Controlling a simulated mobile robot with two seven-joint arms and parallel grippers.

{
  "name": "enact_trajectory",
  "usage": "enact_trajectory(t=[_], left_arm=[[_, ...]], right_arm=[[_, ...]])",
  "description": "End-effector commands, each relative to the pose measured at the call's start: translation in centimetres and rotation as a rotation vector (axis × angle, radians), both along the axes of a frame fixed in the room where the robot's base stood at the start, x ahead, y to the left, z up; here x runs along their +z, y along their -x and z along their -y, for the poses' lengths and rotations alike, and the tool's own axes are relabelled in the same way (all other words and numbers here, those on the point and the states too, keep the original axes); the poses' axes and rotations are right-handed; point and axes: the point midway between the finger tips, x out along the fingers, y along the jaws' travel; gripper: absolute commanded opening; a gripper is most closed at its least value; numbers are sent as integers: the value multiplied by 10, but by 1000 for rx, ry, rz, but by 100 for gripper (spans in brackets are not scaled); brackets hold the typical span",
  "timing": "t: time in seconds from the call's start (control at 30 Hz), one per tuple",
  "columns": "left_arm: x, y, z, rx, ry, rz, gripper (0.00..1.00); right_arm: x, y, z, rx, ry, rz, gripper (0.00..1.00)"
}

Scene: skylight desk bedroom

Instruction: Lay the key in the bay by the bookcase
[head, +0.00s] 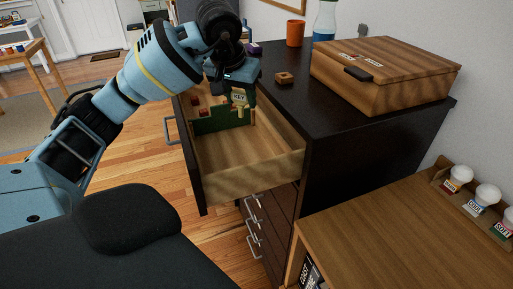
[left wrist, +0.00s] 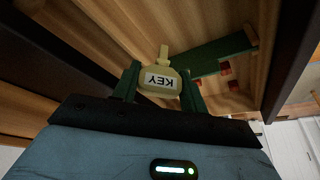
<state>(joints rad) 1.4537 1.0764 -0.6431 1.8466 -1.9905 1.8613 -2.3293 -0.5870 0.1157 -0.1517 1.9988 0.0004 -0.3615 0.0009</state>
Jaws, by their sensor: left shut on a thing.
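The divider (left wrist: 222,55) also shows in the left wrist view. My right gripper is out of view.
The dark cabinet top (head: 285,102) holds a wooden box (head: 385,80), a small wooden block (head: 284,78), an orange cup (head: 295,33) and a bottle (head: 324,22). A low wooden unit (head: 400,230) stands at the near right, with books (head: 311,274) below and labelled jars (head: 457,178) on top.

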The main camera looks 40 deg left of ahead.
Motion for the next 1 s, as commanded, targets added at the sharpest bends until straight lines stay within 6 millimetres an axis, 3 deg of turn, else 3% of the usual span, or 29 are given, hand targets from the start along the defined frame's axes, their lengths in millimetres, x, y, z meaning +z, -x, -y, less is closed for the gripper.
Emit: enact_trajectory(t=[0.03,0.3,0.43,0.67,1.0], left_arm=[[-9,0,-1,1,0,-1,21],[-10,1,0,2,1,8,21],[-29,2,-1,2,-1,4,21],[-64,2,0,2,-1,5,21],[-75,2,0,1,0,6,21]], right_arm=[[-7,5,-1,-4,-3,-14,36],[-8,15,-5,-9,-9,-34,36],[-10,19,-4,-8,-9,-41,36],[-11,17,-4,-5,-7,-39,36],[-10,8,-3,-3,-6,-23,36]])
